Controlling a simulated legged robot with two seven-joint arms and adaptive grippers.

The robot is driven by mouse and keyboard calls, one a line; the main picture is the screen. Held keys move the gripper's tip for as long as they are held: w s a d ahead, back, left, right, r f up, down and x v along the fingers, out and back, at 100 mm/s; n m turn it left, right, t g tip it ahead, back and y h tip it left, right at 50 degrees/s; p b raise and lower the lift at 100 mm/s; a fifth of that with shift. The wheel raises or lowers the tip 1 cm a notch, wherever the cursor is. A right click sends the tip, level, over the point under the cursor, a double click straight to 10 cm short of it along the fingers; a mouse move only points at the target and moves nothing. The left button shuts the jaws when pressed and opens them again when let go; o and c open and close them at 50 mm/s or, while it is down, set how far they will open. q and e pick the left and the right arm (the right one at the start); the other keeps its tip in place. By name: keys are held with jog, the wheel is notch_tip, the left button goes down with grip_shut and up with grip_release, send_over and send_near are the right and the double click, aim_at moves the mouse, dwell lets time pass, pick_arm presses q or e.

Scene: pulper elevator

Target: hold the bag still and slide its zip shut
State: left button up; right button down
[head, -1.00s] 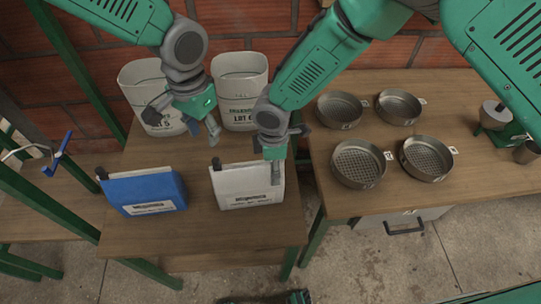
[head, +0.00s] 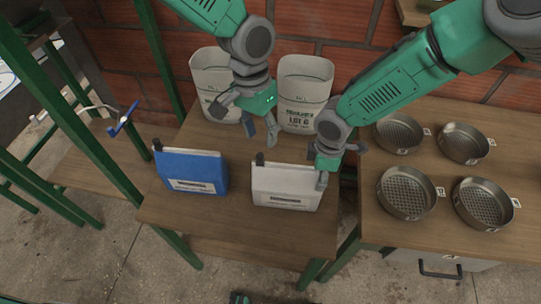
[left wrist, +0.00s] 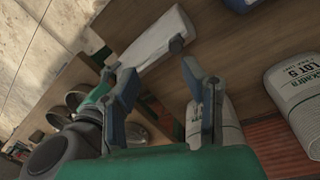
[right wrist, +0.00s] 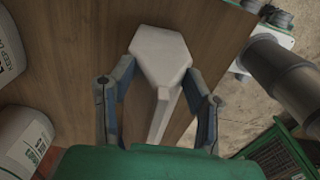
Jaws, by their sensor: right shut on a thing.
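The white bag (head: 286,187) stands upright on the table, with a dark zip tab (head: 260,158) at its upper left end. My right gripper (head: 322,178) is shut on the bag's right end; the right wrist view shows the bag (right wrist: 160,55) end-on between its fingers. My left gripper (head: 259,138) is open and empty, above and behind the bag's left part. In the left wrist view the tab (left wrist: 176,44) lies beyond the open fingers, apart from them. The zip line is too small to read.
A blue bag (head: 192,172) with its own dark tab stands to the left. Two printed sacks (head: 304,95) (head: 215,80) stand behind. Several metal sieves (head: 407,193) fill the right table (head: 385,235). A gap separates the tables. Green posts (head: 95,140) stand at left.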

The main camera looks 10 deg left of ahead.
pick_arm(q)
jog(key=s+f+n+g+h, duration=0.1)
jog(key=f+n+g+h, duration=0.15)
jog(key=n, duration=0.35)
jog(key=n+t+h, duration=0.4)
jog(key=n+h, duration=0.6)
jog(key=n, duration=0.8)
send_near(260, 155)
jog(key=shift+g, duration=0.25)
jog(key=x, duration=1)
jog(key=shift+w+f, duration=0.2)
jog(key=shift+f, duration=0.05)
grip_shut()
